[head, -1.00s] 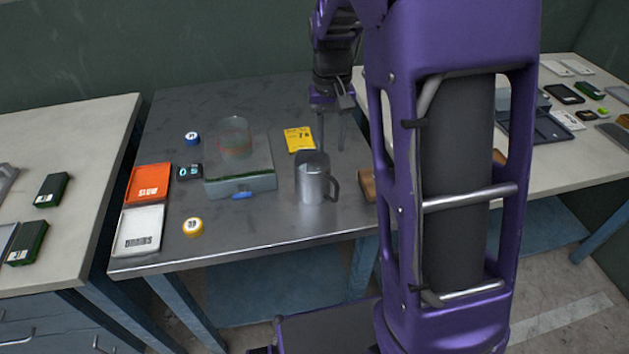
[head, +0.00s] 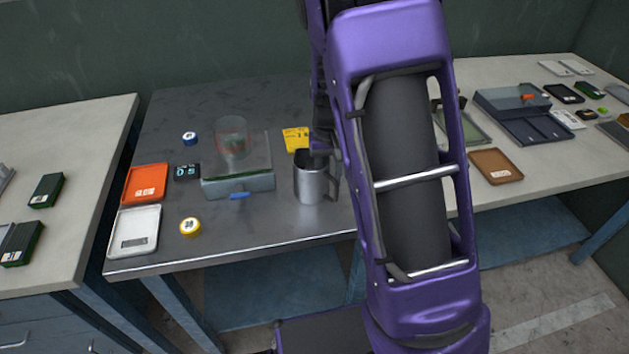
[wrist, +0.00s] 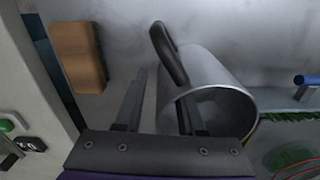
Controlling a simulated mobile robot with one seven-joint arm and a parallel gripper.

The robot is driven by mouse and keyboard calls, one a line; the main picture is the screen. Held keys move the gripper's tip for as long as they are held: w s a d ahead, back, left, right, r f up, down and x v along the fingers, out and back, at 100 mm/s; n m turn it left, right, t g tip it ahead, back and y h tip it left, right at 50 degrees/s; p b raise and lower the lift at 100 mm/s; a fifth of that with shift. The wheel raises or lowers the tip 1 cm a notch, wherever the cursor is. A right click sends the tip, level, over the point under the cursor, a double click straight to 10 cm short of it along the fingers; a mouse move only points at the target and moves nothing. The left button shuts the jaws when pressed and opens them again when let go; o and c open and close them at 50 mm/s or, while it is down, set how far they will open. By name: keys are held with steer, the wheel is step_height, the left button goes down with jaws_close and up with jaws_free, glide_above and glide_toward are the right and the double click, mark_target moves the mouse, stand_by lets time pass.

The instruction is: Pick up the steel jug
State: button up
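The steel jug (head: 309,184) stands upright near the front right of the dark metal table (head: 222,244), its handle toward the right. In the wrist view the jug (wrist: 207,68) shows its open mouth and dark handle. My gripper (wrist: 160,88) is open over it. One finger is left of the jug, outside it. The other overlaps the mouth and looks to be inside the rim, though the depth is hard to judge. In the head view my gripper (head: 325,154) is at the jug's top right, partly hidden by my arm.
A lidded case (head: 240,184) with a clear cylinder (head: 233,138) on it stands left of the jug. A yellow card (head: 296,138) lies behind. A wooden block (wrist: 79,55) is near the jug in the wrist view. Orange (head: 146,181) and white trays (head: 135,232) lie left.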

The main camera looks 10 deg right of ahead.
jaws_close()
stand_by(1.4)
